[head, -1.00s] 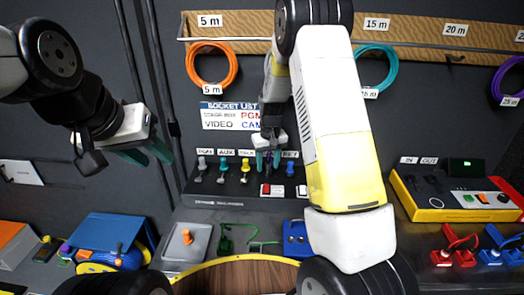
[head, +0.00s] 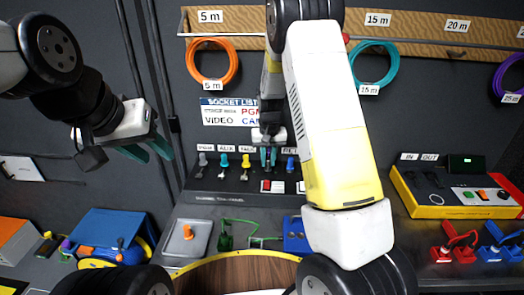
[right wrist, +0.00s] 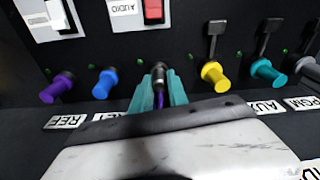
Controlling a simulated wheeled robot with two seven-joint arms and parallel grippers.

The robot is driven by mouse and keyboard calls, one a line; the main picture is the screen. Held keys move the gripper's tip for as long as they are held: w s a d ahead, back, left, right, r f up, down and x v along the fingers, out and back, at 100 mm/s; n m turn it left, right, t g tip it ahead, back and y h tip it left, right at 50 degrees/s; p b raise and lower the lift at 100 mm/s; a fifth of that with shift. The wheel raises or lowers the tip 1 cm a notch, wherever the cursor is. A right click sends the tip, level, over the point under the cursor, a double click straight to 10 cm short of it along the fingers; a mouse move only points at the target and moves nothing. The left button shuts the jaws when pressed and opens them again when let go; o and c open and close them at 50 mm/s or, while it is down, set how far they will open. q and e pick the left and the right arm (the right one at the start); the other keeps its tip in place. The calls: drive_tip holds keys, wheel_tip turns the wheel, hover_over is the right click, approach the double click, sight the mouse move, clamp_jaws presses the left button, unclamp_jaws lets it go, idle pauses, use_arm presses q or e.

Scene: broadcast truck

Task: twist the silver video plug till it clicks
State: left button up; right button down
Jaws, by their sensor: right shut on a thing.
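The silver video plug (right wrist: 158,72) shows in the right wrist view, end toward the panel, between the teal fingers of my right gripper (right wrist: 158,94). The gripper is shut on it, and a purple strip shows behind the plug between the fingers. The plug is at the panel's row of connectors; I cannot tell how far it is seated or turned. In the head view my right gripper (head: 268,157) is in front of the panel and hides the plug. My left gripper (head: 147,151) is open and empty, in the air left of the panel.
A yellow plug (right wrist: 214,76) is to the plug's right and a blue plug (right wrist: 105,82) to its left in the right wrist view. A red switch (right wrist: 153,10) is above. A yellow-edged control box (head: 455,192) stands on the bench at right.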

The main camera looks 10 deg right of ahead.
drive_tip(key=shift+m, duration=0.3)
drive_tip(key=shift+m+h, duration=0.3)
drive_tip(key=shift+m, duration=1.4)
drive_tip(key=m, duration=0.3)
drive_tip(key=shift+m, duration=0.3)
drive_tip(key=c, duration=1.2)
unclamp_jaws()
drive_tip(key=shift+m, duration=0.3)
